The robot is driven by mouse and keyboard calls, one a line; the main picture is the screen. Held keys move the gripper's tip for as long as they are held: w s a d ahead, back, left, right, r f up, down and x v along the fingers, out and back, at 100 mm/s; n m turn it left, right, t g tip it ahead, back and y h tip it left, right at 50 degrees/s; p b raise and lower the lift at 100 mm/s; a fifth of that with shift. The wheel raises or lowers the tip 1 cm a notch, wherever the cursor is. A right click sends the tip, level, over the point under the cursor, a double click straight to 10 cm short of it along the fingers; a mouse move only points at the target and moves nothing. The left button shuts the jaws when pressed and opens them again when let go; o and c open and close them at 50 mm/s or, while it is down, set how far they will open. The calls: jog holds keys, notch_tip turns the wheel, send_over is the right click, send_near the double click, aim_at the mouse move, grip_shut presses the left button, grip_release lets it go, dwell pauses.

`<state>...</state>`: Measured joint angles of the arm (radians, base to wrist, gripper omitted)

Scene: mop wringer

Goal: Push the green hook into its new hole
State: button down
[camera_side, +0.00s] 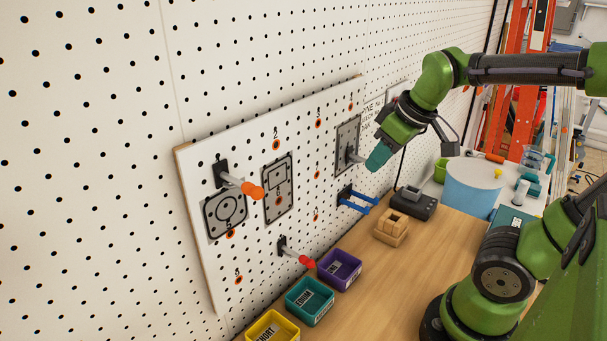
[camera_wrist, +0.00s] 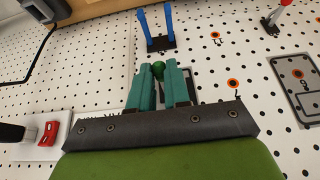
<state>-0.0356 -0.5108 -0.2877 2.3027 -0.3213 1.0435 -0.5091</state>
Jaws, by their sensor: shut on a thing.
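My gripper (camera_side: 373,163) is at the upper right of the pegboard panel, its teal fingers pointing at the board. In the wrist view its fingers (camera_wrist: 158,78) are shut on the green hook, whose round green tip (camera_wrist: 158,66) shows between them. In the side view the hook's grey shaft and dark base (camera_side: 351,154) show between the fingers and a grey outlined plate (camera_side: 347,138) on the board. The fingers hide the green end there. I cannot tell whether the hook's pegs are in holes.
A blue double hook (camera_side: 357,199) sits just below, also in the wrist view (camera_wrist: 158,30). An orange-tipped hook (camera_side: 240,184) and a red-tipped hook (camera_side: 295,254) are further left. Purple (camera_side: 339,269), teal (camera_side: 309,300) and yellow bins stand on the bench. Several orange-ringed holes mark the panel.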

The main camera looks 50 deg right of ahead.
jog(key=shift+w, duration=0.15)
dwell(0.6)
jog(key=c, duration=1)
grip_release()
jog(key=v, duration=1.7)
jog(key=w+a+f+m, duration=0.1)
jog(key=a+f, duration=0.2)
jog(key=f, duration=0.2)
jog(key=w+a+f+m+t+y, duration=0.1)
jog(key=w+a+f, duration=0.1)
jog(key=a+f, duration=0.2)
jog(key=w+a+f+m+t+y, duration=0.1)
jog(key=a+f+m, duration=0.1)
jog(key=f, duration=0.4)
jog(key=shift+w+a+f, duration=0.15)
jog(key=shift+w+a, duration=0.2)
jog(key=shift+a, duration=0.4)
